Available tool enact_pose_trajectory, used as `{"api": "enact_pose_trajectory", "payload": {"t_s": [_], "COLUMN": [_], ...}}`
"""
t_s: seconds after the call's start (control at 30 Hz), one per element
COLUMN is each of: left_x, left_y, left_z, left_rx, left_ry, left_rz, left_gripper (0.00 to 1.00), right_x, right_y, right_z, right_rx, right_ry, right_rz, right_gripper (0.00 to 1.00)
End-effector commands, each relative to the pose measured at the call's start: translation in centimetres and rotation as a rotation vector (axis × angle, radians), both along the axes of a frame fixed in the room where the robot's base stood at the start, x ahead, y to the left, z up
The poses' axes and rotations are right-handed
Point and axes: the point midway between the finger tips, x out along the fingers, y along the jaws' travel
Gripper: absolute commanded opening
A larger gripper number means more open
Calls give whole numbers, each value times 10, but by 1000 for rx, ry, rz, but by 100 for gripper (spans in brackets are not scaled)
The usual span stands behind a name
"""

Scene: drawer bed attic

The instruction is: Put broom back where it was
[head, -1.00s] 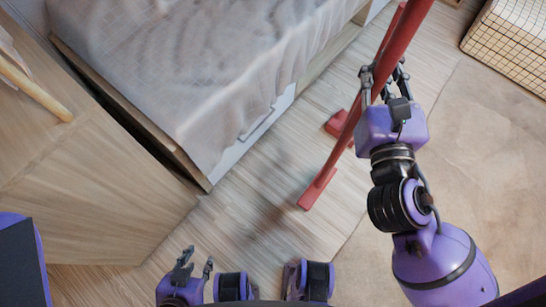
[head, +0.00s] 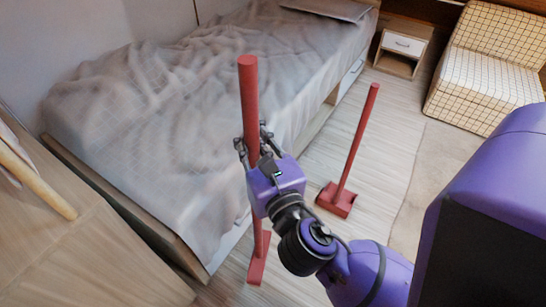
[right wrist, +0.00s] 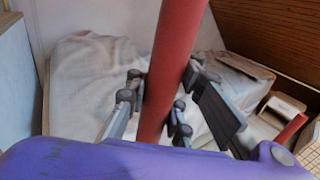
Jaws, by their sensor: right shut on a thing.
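The broom (head: 248,95) is red, with a long thick handle and a narrow flat foot. My right gripper (head: 253,142) is shut around its handle, and the broom stands nearly upright beside the bed. Its foot is low near the floor; I cannot tell whether it touches. In the right wrist view the handle (right wrist: 174,62) runs between the fingers, tilted slightly. A second red long-handled tool, like a dustpan (head: 336,199), stands on the floor to the right, apart from the broom. My left gripper is out of view.
The bed (head: 190,90) with a grey cover fills the left and middle. A wooden nightstand (head: 403,44) and a checked chair (head: 490,85) stand at the back right. A wooden cabinet (head: 90,255) is at the lower left. Floor is clear around the dustpan.

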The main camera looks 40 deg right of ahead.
Motion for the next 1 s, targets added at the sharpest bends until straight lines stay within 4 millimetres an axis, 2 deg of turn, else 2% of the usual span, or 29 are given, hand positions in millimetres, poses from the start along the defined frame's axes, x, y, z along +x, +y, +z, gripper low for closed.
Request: {"api": "enact_pose_trajectory", "payload": {"t_s": [0.1,0.3,0.57,0.77,1.0], "left_x": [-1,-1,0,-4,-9], "left_y": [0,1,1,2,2], "left_z": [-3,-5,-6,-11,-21], "left_rx": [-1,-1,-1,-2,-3], "left_ry": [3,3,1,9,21], "left_rz": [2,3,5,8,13], "left_gripper": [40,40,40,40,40], "right_x": [2,-4,-5,18,55], "right_y": [-29,-68,-90,-107,-134], "right_z": [-6,-19,-29,-42,-62], "right_rx": [5,6,3,0,1], "right_ry": [1,17,31,32,31], "right_rz": [-125,-297,-377,-377,-376], "right_gripper": [0,0,0,0,0]}}
